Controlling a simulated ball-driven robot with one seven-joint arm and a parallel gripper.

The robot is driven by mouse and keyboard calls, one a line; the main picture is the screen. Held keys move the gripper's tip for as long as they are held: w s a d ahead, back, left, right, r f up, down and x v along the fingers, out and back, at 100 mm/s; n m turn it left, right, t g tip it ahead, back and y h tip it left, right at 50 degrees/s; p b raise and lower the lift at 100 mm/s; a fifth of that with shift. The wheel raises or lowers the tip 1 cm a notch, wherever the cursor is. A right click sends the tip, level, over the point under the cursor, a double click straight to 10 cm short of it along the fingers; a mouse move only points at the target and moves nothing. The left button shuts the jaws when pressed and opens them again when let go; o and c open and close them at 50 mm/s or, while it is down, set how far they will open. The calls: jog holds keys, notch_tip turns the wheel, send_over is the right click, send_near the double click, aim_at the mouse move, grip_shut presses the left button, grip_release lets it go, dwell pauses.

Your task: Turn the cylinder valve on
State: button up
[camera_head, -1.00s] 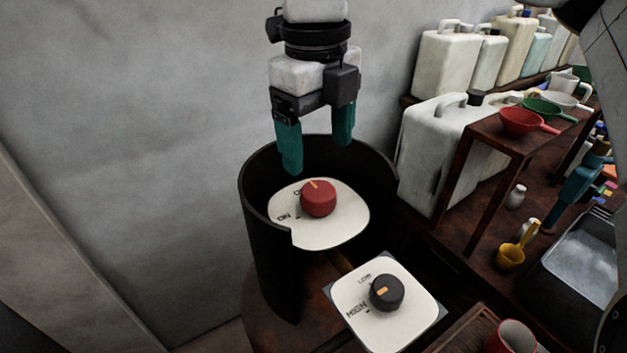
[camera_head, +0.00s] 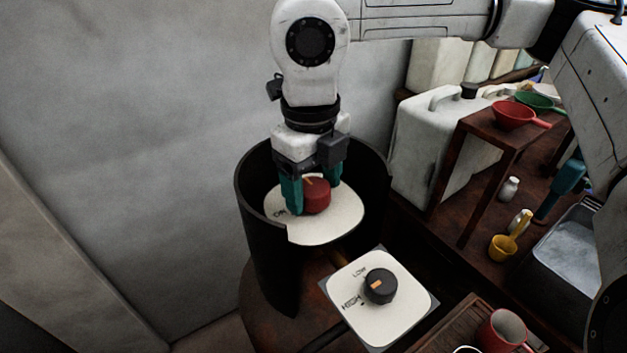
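The cylinder valve is a red round knob (camera_head: 317,197) on a white dial plate (camera_head: 325,229) inside a black, open-fronted cylindrical guard (camera_head: 262,240). An "ON" label shows on the plate left of the knob. My gripper (camera_head: 311,196) points straight down inside the guard. Its teal fingers are apart, one at the knob's left side and one behind its right side. The fingers straddle the knob; I cannot tell whether they touch it. The orange pointer mark on the knob's top is partly hidden by the gripper.
A second white plate with a black knob (camera_head: 381,286), marked LOW and HIGH, stands in front to the right. A large white canister (camera_head: 437,150) and a small brown shelf (camera_head: 490,130) with red and green funnels stand right of the guard. A grey wall is behind.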

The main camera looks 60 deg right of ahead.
jog(key=c, duration=0.8)
jog(key=shift+f+n+b, duration=0.1)
jog(key=shift+n+b, duration=0.2)
jog(key=shift+b, duration=0.05)
jog(key=n+b, duration=0.2)
jog(key=shift+f+b, duration=0.15)
jog(key=shift+b, duration=0.2)
jog(key=n+b, duration=0.3)
jog(key=n, duration=0.2)
jog(key=shift+n+b, duration=0.4)
jog(key=n+b, duration=0.2)
jog(key=n, duration=0.2)
jog(key=shift+d+n, duration=0.1)
jog(key=shift+n, duration=0.2)
jog(key=n+b, duration=0.1)
jog(key=n, duration=0.3)
jog(key=shift+n, duration=0.4)
jog(key=shift+r, duration=0.2)
